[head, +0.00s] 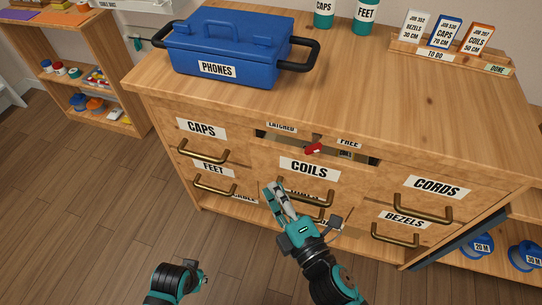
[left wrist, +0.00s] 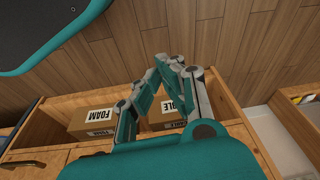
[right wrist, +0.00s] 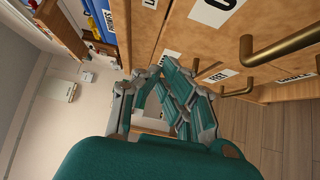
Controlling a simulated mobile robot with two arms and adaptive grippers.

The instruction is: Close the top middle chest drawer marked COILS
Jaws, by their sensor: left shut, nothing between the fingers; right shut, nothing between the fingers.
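The COILS drawer (head: 309,168) is the top middle drawer of the wooden chest. Its front stands out from the chest, and a gap behind its top edge shows the inside. A small red lever (head: 313,149) shows at this gap, between labels LATCHED (head: 282,127) and FREE (head: 347,142). My right gripper (head: 270,188) is shut and empty, in front of the drawer's lower left; contact cannot be told. It partly hides the handle area. It also shows in the right wrist view (right wrist: 155,72). My left gripper (left wrist: 170,62) is shut and empty in the left wrist view.
The CAPS (head: 201,129), FEET (head: 214,169), CORDS (head: 436,187) and BEZELS (head: 404,219) drawers surround it. A blue PHONES box (head: 225,45) and a card rack (head: 450,58) stand on top. FOAM (left wrist: 92,120) and another box (left wrist: 166,116) lie below my left gripper.

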